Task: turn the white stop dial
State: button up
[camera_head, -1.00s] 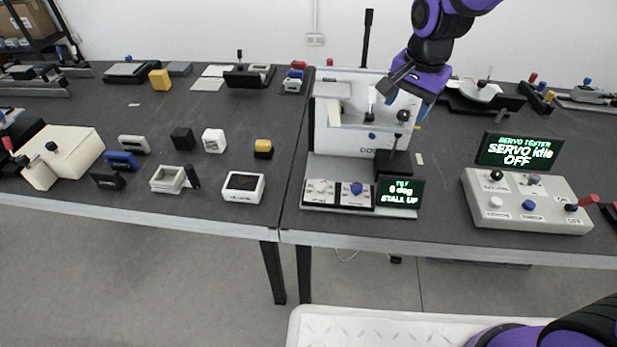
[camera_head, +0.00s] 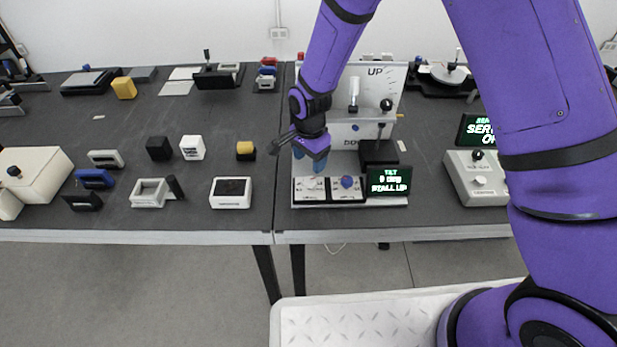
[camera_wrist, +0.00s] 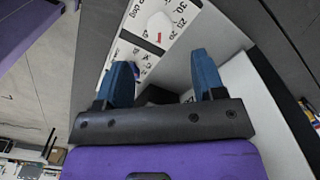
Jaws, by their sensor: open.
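The white stop dial (camera_wrist: 155,25) shows in the wrist view as a pale knob with a red mark, on a white plate with printed numbers. It lies beyond my fingertips, and both blue fingers are apart with nothing between them. In the head view my gripper (camera_head: 308,163) is over the left part of the control panel (camera_head: 301,200) in front of the tilt device. The fingers hide much of the dial's area there. I cannot tell whether they touch it. A blue knob (camera_head: 347,182) sits on the panel's right plate.
A small screen (camera_head: 388,181) reading TILT and STALL UP stands right of the panel. A black post with a ball-topped lever (camera_head: 386,105) and the white upright board (camera_head: 376,83) stand behind. A white box (camera_head: 231,192) lies to the left, with bare table between.

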aim_at(310, 180)
notch_tip(310, 180, down, 8)
jog(key=shift+r, duration=0.1)
dwell(0.4)
jog(key=c, duration=0.9)
